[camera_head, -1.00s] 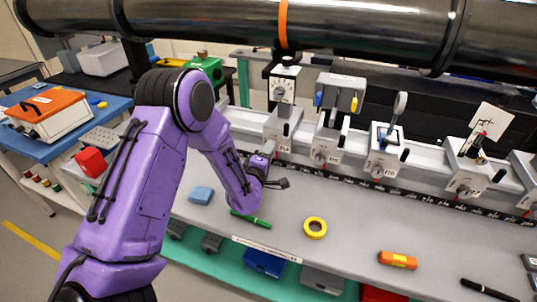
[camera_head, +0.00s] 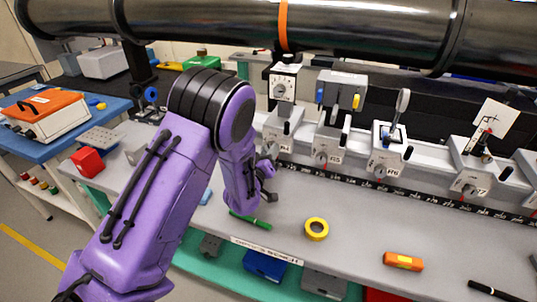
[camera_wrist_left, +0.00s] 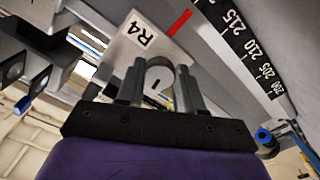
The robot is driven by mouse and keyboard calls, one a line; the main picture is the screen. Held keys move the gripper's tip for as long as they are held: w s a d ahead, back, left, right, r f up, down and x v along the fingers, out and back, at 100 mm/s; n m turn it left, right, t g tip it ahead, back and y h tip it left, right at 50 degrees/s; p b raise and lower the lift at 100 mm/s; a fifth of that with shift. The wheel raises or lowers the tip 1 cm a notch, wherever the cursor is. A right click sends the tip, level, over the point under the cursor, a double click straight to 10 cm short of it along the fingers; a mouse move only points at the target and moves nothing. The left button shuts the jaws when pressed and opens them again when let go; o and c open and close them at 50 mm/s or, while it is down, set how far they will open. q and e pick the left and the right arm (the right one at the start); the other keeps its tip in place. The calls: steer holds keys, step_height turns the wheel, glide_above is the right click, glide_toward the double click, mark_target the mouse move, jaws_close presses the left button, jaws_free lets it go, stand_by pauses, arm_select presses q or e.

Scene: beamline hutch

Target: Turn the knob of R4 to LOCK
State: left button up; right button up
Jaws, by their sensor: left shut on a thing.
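The R4 carrier (camera_head: 277,130) stands on the rail in the head view, with its dial plate above. My left gripper (camera_head: 267,168) is at its front face, partly hidden by my own arm. In the left wrist view the R4 label (camera_wrist_left: 143,36) is on a pale plate with a red mark (camera_wrist_left: 180,22) beside it. The round grey knob (camera_wrist_left: 159,80) of R4, with a dark line on its face, sits between the two fingers of my left gripper (camera_wrist_left: 160,88), which is shut on it. The word LOCK is not readable. My right gripper is not in view.
More carriers, R5 (camera_head: 327,150) and R6 (camera_head: 383,165), stand to the right along the rail. A green marker (camera_head: 250,220), a yellow tape roll (camera_head: 316,229) and an orange block (camera_head: 403,261) lie on the bench in front. A black pipe (camera_head: 370,35) crosses above.

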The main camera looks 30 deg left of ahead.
arm_select(q)
steer(key=shift+s+f+m, duration=0.1)
steer(key=shift+f+m, duration=0.05)
steer(key=shift+m, duration=0.95)
steer(key=o, duration=1)
steer(key=shift+o, duration=0.2)
